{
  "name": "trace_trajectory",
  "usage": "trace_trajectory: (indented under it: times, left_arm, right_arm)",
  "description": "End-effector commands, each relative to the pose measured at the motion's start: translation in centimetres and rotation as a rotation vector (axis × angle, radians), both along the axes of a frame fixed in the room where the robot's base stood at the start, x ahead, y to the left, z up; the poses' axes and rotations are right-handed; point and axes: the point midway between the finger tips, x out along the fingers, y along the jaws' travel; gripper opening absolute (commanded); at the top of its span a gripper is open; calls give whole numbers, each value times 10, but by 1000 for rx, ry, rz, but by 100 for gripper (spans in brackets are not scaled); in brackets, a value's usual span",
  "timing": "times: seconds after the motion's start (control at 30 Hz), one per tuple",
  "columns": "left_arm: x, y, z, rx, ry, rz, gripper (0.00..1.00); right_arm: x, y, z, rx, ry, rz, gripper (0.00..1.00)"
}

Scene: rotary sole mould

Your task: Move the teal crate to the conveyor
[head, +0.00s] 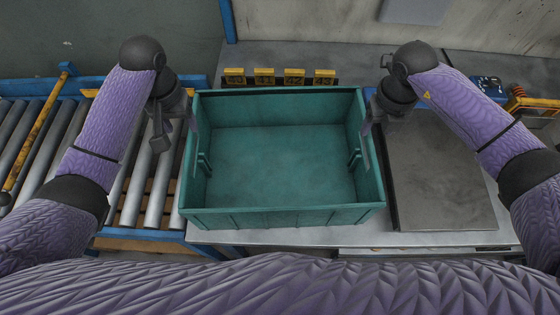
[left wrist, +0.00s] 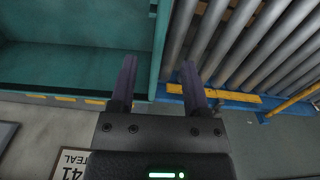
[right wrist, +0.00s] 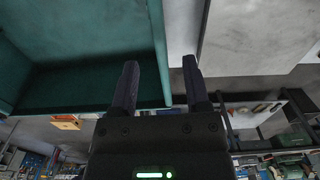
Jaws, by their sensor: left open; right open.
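The teal crate (head: 280,216) is empty and sits upright on the metal table (head: 300,236) in the middle of the head view. My left gripper (head: 178,132) is open at the crate's left wall, with one finger on each side of that wall in the left wrist view (left wrist: 158,85). My right gripper (head: 367,128) is open at the right wall, with its fingers either side of it in the right wrist view (right wrist: 160,80). Whether the fingers touch the walls I cannot tell. The roller conveyor (head: 153,190) lies directly left of the crate, under my left arm.
A grey plate (head: 440,185) lies right of the crate. Several yellow number tags (head: 264,77) stand behind it. A yellow rail (head: 38,130) crosses the conveyor's left part. A blue control box (head: 488,86) and red coil (head: 518,91) are at the far right.

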Motion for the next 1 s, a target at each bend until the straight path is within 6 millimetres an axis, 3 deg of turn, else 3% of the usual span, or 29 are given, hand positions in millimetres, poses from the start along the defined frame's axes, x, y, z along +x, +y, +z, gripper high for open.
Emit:
trace_trajectory:
  times: [0.2, 0.4, 0.57, 0.83, 0.87, 1.0]
  left_arm:
    - [-1, 0, -43, 0, 4, 1, 60]
    - [0, 0, -73, 0, 2, 0, 60]
    - [0, 0, -84, 0, 0, 0, 60]
    - [0, 0, -85, 0, -1, -1, 60]
    - [0, 0, -85, 0, -1, -1, 58]
    - [0, 0, -85, 0, -1, 0, 29]
  right_arm:
    - [-1, 1, -43, 1, 4, -1, 60]
    - [-1, 1, -73, 1, 3, -1, 60]
    - [-1, 0, -84, 1, 1, 0, 60]
    - [-1, 0, -85, 0, 0, 1, 60]
    - [-1, 0, -85, 0, 0, 1, 58]
    - [-1, 0, -85, 0, 0, 1, 29]
